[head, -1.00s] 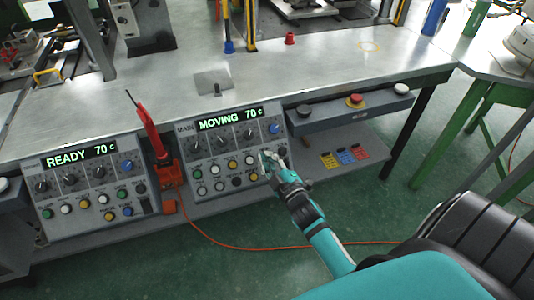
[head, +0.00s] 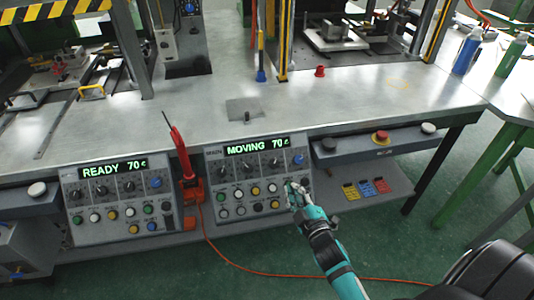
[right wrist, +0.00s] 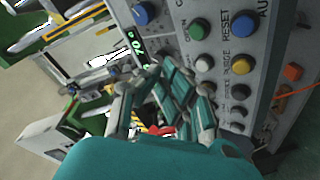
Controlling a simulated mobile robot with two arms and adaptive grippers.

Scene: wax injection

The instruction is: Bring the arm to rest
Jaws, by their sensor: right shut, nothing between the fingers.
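My right gripper (head: 297,192) is shut and empty. In the head view it is at the lower right corner of the right control panel (head: 212,181), whose display reads MOVING 70 C. I cannot tell if it touches the panel. In the right wrist view the gripper's fingers (right wrist: 172,95) are close to the panel's buttons, beside the white button (right wrist: 204,63) and the yellow button (right wrist: 243,60). My left gripper is not in view.
The left control panel (head: 66,195) reads READY 70 C. A red handled tool (head: 178,150) stands in an orange holder between the panels. A grey box with a red stop button (head: 381,137) is under the table edge. An orange cable (head: 240,264) lies on the green floor.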

